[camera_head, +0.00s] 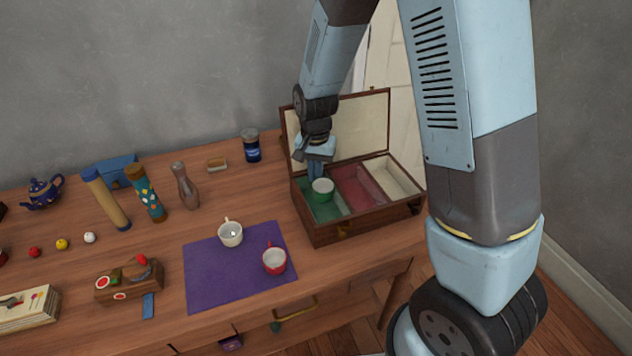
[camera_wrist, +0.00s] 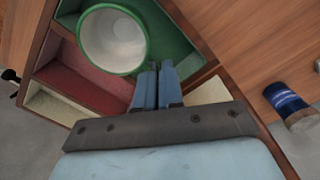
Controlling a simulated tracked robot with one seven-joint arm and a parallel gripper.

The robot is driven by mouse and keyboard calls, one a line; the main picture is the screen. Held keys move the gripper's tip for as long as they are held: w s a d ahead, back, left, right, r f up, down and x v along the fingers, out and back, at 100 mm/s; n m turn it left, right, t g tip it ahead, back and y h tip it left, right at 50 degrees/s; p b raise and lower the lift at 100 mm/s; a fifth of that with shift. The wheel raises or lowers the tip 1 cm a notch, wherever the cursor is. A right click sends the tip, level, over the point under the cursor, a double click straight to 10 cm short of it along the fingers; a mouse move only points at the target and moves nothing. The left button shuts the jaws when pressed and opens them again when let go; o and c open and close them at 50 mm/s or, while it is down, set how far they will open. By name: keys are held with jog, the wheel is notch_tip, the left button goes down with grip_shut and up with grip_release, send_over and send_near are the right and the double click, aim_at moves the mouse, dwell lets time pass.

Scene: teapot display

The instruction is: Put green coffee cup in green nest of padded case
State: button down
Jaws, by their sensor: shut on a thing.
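The green cup (camera_head: 322,188) with a white inside is at the green nest (camera_head: 318,211) of the padded case (camera_head: 345,229), at its left end. My gripper (camera_head: 315,172) reaches down over the case and is shut on the cup at its rim or handle side. In the wrist view the fingers (camera_wrist: 158,84) are close together at the edge of the green cup (camera_wrist: 112,40), over the green nest (camera_wrist: 176,36). The cup looks upright. I cannot tell whether its base touches the nest floor.
The case lid stands open behind. Red (camera_head: 359,187) and cream (camera_head: 396,177) nests lie right of the green one. A white cup (camera_head: 230,233) and a red cup (camera_head: 274,260) stand on a purple mat (camera_head: 212,279). A blue jar (camera_head: 251,146) stands left of the case.

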aim_at(315, 182)
jog(key=shift+w+f, duration=0.95)
jog(key=shift+f, duration=1.8)
jog(key=shift+f, duration=0.15)
jog(key=c, duration=1.3)
grip_release()
jog(key=shift+o, duration=0.2)
